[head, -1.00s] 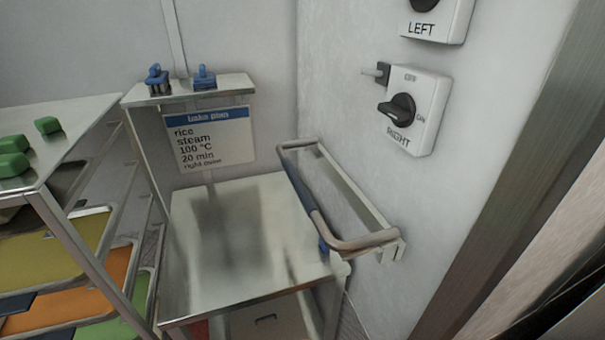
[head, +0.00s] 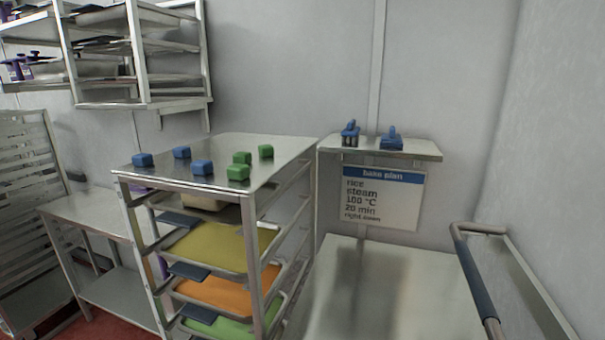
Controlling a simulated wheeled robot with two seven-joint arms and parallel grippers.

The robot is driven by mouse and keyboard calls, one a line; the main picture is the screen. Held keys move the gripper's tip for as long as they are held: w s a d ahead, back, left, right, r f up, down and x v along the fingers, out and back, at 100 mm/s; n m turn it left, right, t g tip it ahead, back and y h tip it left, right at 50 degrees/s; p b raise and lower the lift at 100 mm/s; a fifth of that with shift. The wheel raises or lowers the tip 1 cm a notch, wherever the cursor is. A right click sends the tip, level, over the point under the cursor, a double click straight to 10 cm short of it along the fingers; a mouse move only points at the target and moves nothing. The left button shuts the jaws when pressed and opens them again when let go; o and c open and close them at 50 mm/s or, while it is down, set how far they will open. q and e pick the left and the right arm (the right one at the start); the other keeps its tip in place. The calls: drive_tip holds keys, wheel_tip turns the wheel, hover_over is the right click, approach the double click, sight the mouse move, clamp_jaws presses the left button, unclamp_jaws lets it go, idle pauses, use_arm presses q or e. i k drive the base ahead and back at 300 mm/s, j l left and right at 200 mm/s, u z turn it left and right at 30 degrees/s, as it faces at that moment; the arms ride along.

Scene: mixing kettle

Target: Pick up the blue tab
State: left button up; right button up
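Several small blocks lie on the steel top of a tray rack (head: 215,150). Three are blue: one at the left (head: 143,160), one further back (head: 181,152), and one near the front middle (head: 202,167). Three are green: one at the front (head: 238,173), one behind it (head: 242,158), and one at the back (head: 265,151). I cannot tell whether the blue tab is one of these blocks or one of two blue objects (head: 350,130) (head: 391,140) on the small wall shelf. Neither of my grippers is in view.
The rack holds yellow (head: 225,245), orange (head: 222,292) and green trays. A steel table (head: 375,290) stands to its right under the bake plan sign (head: 383,197). A rail handle (head: 475,275) juts out at the right. Wall shelves (head: 140,60) hang upper left.

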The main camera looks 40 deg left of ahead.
sight(203, 168)
drive_tip(key=u, duration=1.75)
